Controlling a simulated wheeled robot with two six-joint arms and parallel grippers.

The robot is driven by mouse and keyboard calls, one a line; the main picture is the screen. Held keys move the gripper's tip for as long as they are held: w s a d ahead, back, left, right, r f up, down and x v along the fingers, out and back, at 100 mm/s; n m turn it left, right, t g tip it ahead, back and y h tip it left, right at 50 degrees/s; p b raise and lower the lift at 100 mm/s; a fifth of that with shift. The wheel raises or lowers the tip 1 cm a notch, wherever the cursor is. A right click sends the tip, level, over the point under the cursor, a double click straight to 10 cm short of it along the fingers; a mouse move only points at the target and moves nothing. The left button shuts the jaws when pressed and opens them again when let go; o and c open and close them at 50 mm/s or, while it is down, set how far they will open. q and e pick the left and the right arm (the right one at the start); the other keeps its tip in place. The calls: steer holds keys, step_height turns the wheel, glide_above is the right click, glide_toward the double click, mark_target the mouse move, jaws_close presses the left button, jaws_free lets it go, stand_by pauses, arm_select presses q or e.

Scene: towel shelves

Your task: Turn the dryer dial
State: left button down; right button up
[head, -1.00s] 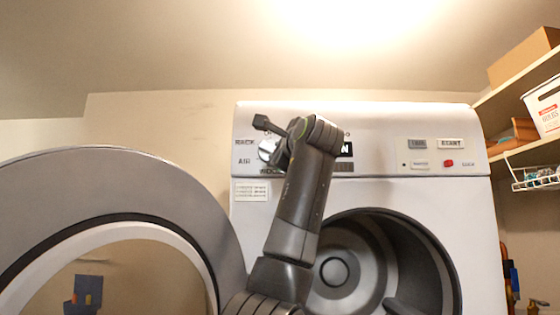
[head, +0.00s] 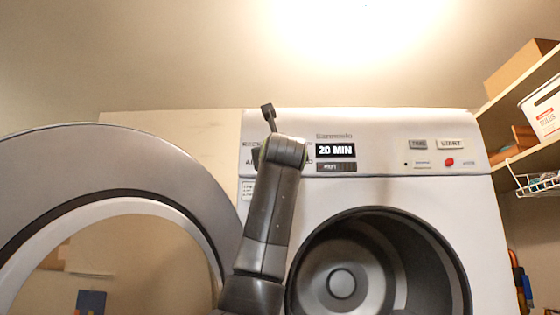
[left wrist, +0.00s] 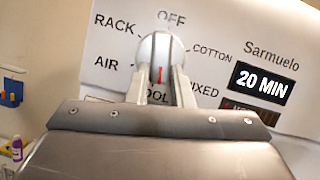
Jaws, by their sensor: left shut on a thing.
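The dryer (head: 390,190) stands ahead with its round door (head: 120,175) swung open to the left. The white dial (left wrist: 160,48) shows in the left wrist view, ringed by the labels RACK, OFF, COTTON, AIR and MIXED, with one at the bottom partly hidden. A red mark on the dial points down, toward that label. My left gripper (left wrist: 161,88) is shut on the dial, one finger on each side of its grip. In the head view my left arm hides most of the dial. The display (head: 336,150) reads 20 MIN. My right gripper is not visible.
The open drum (head: 420,250) lies below the panel, right of my left arm. A START button (head: 450,144) and a red button (head: 449,162) sit on the panel's right. Shelves (head: 545,155) with boxes stand at the far right.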

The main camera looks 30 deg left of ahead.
arm_select(q)
steer(key=shift+s+a+m+t+h+b, duration=0.15)
steer(key=shift+m+t+h, duration=0.15)
steer(key=shift+m, duration=0.45)
steer(key=shift+a+m+t+h+b, duration=0.1)
steer(key=shift+m+t+h+b, duration=0.15)
steer(key=shift+m, duration=0.5)
steer(key=c, duration=1.3)
jaws_free()
steer(key=shift+h, duration=0.25)
